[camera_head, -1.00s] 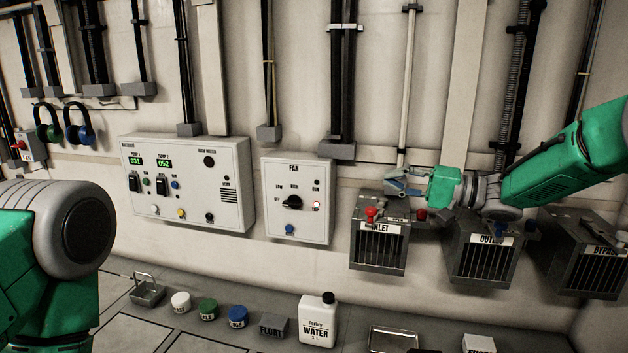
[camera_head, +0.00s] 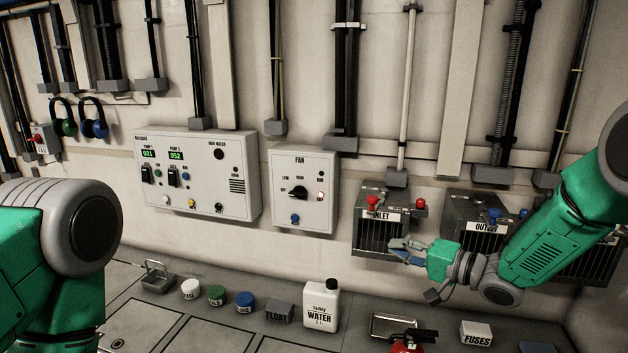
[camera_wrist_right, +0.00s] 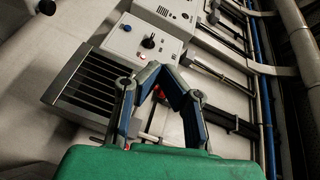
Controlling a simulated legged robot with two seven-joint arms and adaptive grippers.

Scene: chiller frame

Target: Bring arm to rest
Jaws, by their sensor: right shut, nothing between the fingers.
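My right gripper (camera_head: 405,250) is shut and empty, in front of the lower part of the inlet box (camera_head: 370,238) in the head view. Its green arm comes in from the right and hides parts of the outlet box (camera_head: 470,208) and the bypass box behind it. In the right wrist view the blue-padded fingers (camera_wrist_right: 158,80) meet at their tips, with nothing held between them. My left arm shows at the left edge of the head view, but its gripper is out of view.
A fan panel (camera_head: 303,167) and a pump panel (camera_head: 190,170) are on the wall.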

